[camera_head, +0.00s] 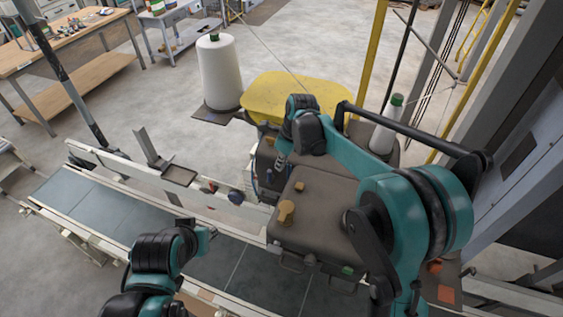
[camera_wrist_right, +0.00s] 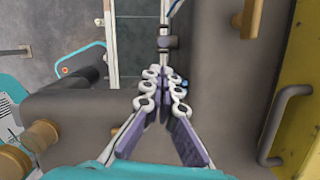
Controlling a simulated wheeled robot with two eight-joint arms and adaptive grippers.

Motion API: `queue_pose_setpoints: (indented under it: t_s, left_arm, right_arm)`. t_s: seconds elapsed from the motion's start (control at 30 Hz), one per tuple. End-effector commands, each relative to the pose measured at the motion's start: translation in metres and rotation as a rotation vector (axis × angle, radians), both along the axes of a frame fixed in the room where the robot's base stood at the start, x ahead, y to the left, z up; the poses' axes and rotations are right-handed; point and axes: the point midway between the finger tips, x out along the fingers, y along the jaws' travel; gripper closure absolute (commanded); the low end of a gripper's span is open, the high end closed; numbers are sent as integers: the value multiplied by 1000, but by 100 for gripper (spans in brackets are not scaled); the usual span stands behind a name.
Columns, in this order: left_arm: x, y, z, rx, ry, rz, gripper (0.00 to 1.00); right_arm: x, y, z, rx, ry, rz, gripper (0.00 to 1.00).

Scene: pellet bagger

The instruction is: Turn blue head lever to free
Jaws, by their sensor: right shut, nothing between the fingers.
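The machine head (camera_head: 315,215) carries an orange-brown knob (camera_head: 286,212). A yellow cover (camera_head: 297,97) and a white thread cone (camera_head: 219,72) stand behind. The conveyor (camera_head: 110,210) runs below. In the right wrist view, a grey handle (camera_wrist_right: 270,125) is close on the right.

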Motion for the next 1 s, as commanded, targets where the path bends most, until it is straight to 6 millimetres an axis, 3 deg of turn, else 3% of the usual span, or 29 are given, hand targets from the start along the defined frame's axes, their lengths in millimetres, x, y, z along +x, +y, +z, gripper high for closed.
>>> queue_pose_setpoints:
  t_s: [0.2,0.4,1.0]
  left_arm:
    - [0,0,3,0,0,0,72]
    - [0,0,5,0,0,0,72]
    - [0,0,3,0,0,0,72]
  right_arm:
    - [6,8,-39,0,0,0,100]
    - [9,13,-60,0,0,0,100]
    - [10,7,-65,-17,5,-1,100]
